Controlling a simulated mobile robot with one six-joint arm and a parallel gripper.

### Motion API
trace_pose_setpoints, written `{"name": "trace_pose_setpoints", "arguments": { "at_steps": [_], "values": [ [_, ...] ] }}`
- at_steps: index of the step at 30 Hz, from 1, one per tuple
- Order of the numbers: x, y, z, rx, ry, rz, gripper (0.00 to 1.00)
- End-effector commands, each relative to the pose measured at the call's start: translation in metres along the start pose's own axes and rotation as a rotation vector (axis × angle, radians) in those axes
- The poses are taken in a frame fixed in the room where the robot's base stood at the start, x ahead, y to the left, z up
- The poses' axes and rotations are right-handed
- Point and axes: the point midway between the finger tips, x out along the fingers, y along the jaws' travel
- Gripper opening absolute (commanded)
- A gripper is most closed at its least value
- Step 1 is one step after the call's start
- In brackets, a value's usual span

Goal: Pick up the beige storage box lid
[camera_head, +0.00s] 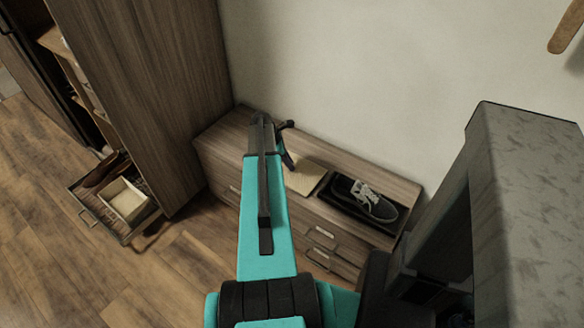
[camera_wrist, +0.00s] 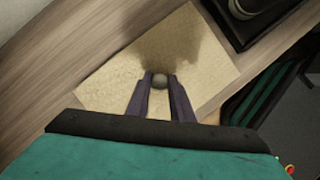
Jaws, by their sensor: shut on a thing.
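The beige storage box lid (camera_wrist: 205,50) is a flat square with a small round grey knob (camera_wrist: 159,80) near its middle. It is at or just above the top of the low wooden cabinet; I cannot tell whether it touches. In the head view the lid (camera_head: 305,174) shows partly, with my arm hiding its left part. My gripper (camera_wrist: 160,84) is over the lid with its two fingers shut on the knob. In the head view the gripper (camera_head: 287,160) shows only in part behind my arm.
A black tray (camera_head: 335,205) with a grey sneaker (camera_head: 366,200) lies right of the lid on the cabinet (camera_head: 216,140). At left, an open drawer (camera_head: 112,225) holds a beige box (camera_head: 127,200) and a brown shoe (camera_head: 98,172). A wall (camera_head: 340,80) stands behind the cabinet.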

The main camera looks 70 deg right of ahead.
Motion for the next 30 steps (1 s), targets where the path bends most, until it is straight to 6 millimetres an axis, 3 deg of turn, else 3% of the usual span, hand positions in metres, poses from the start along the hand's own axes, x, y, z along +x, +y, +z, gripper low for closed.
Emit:
{"name": "trace_pose_setpoints", "arguments": {
  "at_steps": [8, 17, 30],
  "values": [
    [-0.005, 0.000, 0.002, 0.000, 0.000, 0.001, 0.00],
    [-0.032, 0.000, 0.013, 0.001, 0.000, 0.003, 0.00],
    [-0.045, -0.053, -0.003, -0.002, 0.000, 0.001, 0.00]
  ]
}}
